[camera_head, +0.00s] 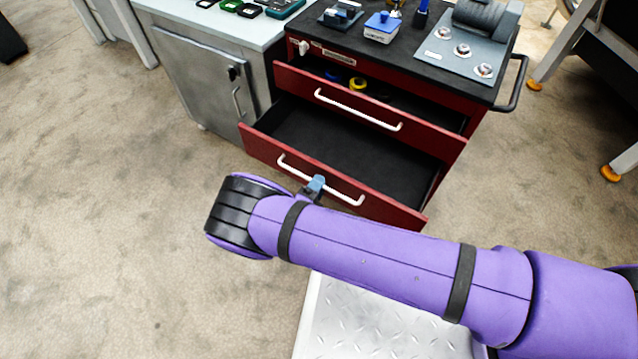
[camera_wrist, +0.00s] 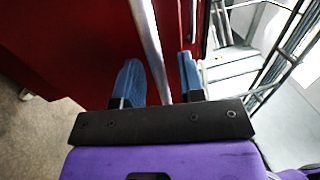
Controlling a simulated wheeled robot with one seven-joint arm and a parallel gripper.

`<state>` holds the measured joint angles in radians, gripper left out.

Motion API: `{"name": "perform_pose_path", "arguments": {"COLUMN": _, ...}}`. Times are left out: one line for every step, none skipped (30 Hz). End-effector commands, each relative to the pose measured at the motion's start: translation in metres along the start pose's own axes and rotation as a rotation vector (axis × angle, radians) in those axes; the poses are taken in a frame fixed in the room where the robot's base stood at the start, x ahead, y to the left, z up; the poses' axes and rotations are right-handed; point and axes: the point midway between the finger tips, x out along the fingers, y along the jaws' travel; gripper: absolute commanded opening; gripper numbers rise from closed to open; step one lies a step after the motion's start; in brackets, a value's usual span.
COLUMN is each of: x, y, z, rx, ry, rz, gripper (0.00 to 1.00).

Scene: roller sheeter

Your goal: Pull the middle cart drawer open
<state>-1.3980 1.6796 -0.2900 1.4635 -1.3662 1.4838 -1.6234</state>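The red tool cart's middle drawer (camera_head: 388,209), second from the top, stands well open, with a dark interior that looks empty. Its white bar handle (camera_head: 344,196) runs along the front. The handle also shows in the wrist view (camera_wrist: 148,30), passing between the two blue fingers of my gripper (camera_wrist: 158,62). The fingers are apart, with visible gaps to the bar on both sides. In the head view my gripper (camera_head: 315,187) is at the middle of this handle, partly hidden behind my purple arm.
The top drawer (camera_head: 420,130) above is partly open, with a yellow roll and a blue thing inside. Tools and a grey plate (camera_head: 440,62) lie on the cart top (camera_head: 345,50). A grey cabinet (camera_head: 205,80) stands to the left. The floor on the left is clear.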

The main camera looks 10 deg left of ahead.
Motion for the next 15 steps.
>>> {"name": "perform_pose_path", "arguments": {"x": -0.005, "y": 0.0, "z": 0.0, "rx": 0.0, "ry": -0.002, "rz": 0.001, "gripper": 0.36}}
{"name": "perform_pose_path", "arguments": {"x": -0.009, "y": 0.0, "z": 0.0, "rx": 0.0, "ry": -0.002, "rz": 0.001, "gripper": 0.36}}
{"name": "perform_pose_path", "arguments": {"x": -0.014, "y": 0.0, "z": 0.001, "rx": 0.001, "ry": -0.003, "rz": 0.001, "gripper": 0.36}}
{"name": "perform_pose_path", "arguments": {"x": -0.019, "y": 0.0, "z": 0.001, "rx": 0.001, "ry": -0.003, "rz": 0.001, "gripper": 0.36}}
{"name": "perform_pose_path", "arguments": {"x": -0.025, "y": 0.0, "z": 0.001, "rx": 0.001, "ry": -0.004, "rz": 0.002, "gripper": 0.36}}
{"name": "perform_pose_path", "arguments": {"x": -0.033, "y": 0.0, "z": 0.001, "rx": 0.001, "ry": -0.003, "rz": 0.002, "gripper": 0.36}}
{"name": "perform_pose_path", "arguments": {"x": -0.038, "y": 0.0, "z": 0.001, "rx": 0.001, "ry": -0.003, "rz": 0.002, "gripper": 0.36}}
{"name": "perform_pose_path", "arguments": {"x": -0.044, "y": 0.001, "z": 0.001, "rx": 0.0, "ry": -0.003, "rz": 0.002, "gripper": 0.36}}
{"name": "perform_pose_path", "arguments": {"x": -0.052, "y": 0.001, "z": 0.001, "rx": 0.0, "ry": -0.004, "rz": 0.002, "gripper": 0.36}}
{"name": "perform_pose_path", "arguments": {"x": -0.058, "y": 0.001, "z": 0.0, "rx": 0.0, "ry": -0.004, "rz": 0.002, "gripper": 0.36}}
{"name": "perform_pose_path", "arguments": {"x": -0.063, "y": 0.001, "z": 0.0, "rx": 0.0, "ry": -0.003, "rz": 0.001, "gripper": 0.36}}
{"name": "perform_pose_path", "arguments": {"x": -0.07, "y": 0.001, "z": 0.0, "rx": 0.0, "ry": -0.003, "rz": 0.001, "gripper": 0.36}}
{"name": "perform_pose_path", "arguments": {"x": -0.075, "y": 0.001, "z": 0.0, "rx": 0.0, "ry": -0.003, "rz": 0.002, "gripper": 0.36}}
{"name": "perform_pose_path", "arguments": {"x": -0.08, "y": 0.001, "z": 0.0, "rx": 0.0, "ry": -0.003, "rz": 0.002, "gripper": 0.36}}
{"name": "perform_pose_path", "arguments": {"x": -0.085, "y": 0.001, "z": 0.001, "rx": 0.001, "ry": -0.003, "rz": 0.002, "gripper": 0.36}}
